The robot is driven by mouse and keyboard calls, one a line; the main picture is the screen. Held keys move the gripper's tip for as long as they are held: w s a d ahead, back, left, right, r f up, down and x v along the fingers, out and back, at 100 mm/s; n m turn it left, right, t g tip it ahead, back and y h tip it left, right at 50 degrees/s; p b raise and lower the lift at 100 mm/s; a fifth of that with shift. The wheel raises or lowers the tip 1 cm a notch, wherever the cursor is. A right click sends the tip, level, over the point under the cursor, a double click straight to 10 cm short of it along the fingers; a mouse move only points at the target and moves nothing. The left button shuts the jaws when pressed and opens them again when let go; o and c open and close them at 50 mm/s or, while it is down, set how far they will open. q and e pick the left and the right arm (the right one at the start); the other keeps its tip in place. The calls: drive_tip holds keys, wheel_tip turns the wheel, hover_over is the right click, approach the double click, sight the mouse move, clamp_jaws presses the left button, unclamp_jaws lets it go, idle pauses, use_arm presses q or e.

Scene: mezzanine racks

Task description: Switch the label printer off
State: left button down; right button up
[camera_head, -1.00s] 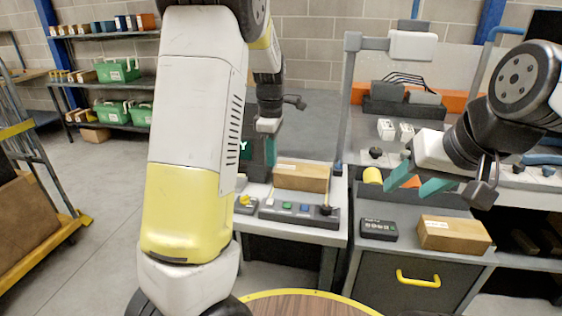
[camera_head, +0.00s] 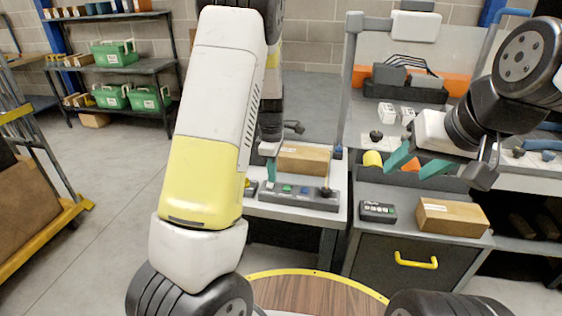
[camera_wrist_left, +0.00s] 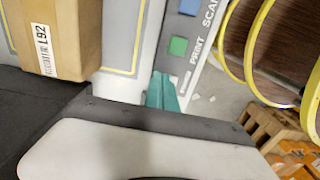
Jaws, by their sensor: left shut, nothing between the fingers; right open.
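A grey control strip (camera_head: 297,203) with a green button (camera_head: 286,188), a blue button (camera_head: 304,190) and a dark knob lies on the bench at the front. In the left wrist view the green button (camera_wrist_left: 178,46) is marked PRINT and the blue button (camera_wrist_left: 190,7) SCAN. My left gripper (camera_wrist_left: 162,92) is shut and empty; its teal fingertips point at the strip near the green button. Contact cannot be told. In the head view its fingers (camera_head: 270,168) are partly hidden by the arm. No label printer is clearly identifiable. My right gripper (camera_head: 418,160) is open above the right bench.
A cardboard box (camera_head: 302,158) stands behind the strip; it also shows close to the gripper in the left wrist view (camera_wrist_left: 65,32). Another box (camera_head: 452,216) and a black keypad device (camera_head: 378,211) lie on the right cabinet. A round wooden top (camera_head: 310,292) is in front.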

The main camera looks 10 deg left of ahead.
use_arm(q)
drive_tip(key=shift+f, duration=0.25)
drive_tip(key=shift+r, duration=0.1)
drive_tip(key=shift+s, duration=0.1)
drive_tip(key=shift+s+r, duration=0.25)
drive_tip(key=shift+s, duration=0.4)
